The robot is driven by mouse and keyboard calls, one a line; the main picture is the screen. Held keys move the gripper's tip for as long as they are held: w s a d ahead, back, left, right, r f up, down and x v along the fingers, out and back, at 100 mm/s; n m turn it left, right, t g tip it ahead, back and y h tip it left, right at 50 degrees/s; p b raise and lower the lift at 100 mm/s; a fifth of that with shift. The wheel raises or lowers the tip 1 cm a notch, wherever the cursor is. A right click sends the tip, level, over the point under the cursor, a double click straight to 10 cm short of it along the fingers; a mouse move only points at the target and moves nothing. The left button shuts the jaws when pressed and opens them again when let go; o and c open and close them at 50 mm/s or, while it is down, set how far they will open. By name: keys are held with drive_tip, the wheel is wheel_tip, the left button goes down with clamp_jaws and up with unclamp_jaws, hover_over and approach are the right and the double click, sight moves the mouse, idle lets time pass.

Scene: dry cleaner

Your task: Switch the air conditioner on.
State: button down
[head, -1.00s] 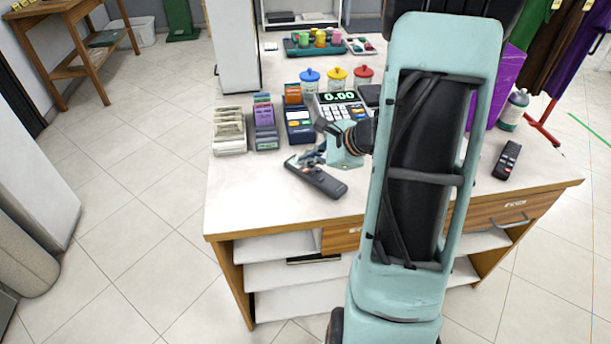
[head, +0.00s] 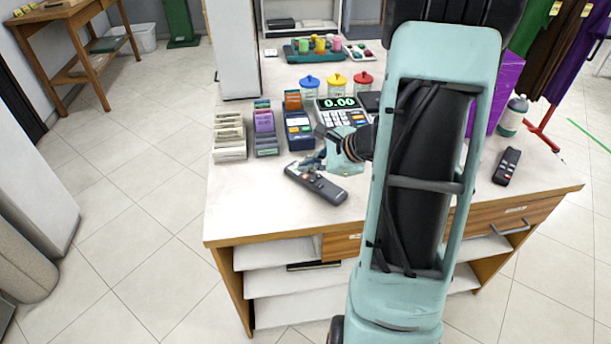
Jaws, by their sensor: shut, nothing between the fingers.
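A dark grey remote control (head: 316,186) lies flat on the white counter, near its front left part. A second, black remote (head: 507,166) lies on the counter's right side, beyond my arm. My gripper (head: 308,163) is shut and empty, just above or behind the first remote's far left end. Whether its fingertips touch that remote I cannot tell. My arm hides part of the counter's middle. No air conditioner is in view.
The counter (head: 245,205) also holds card racks (head: 229,137), a card terminal (head: 299,130), a cash register (head: 342,110) and lidded jars (head: 337,86) behind my gripper. A bottle (head: 514,115) stands at the right. The counter's front left is clear.

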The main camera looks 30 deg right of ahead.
idle(0.4)
drive_tip(key=shift+f+b, duration=0.45)
drive_tip(key=shift+b, duration=0.2)
drive_tip(key=shift+f+b, duration=0.3)
drive_tip(key=shift+b, duration=0.1)
idle(0.4)
drive_tip(key=shift+r, duration=0.1)
drive_tip(key=shift+r+p, duration=0.45)
drive_tip(key=shift+r, duration=0.2)
drive_tip(key=shift+r, duration=0.1)
wheel_tip(320, 180, up, 5)
drive_tip(key=p, duration=0.3)
drive_tip(key=shift+p, duration=0.4)
drive_tip(key=shift+d, duration=0.1)
idle(0.4)
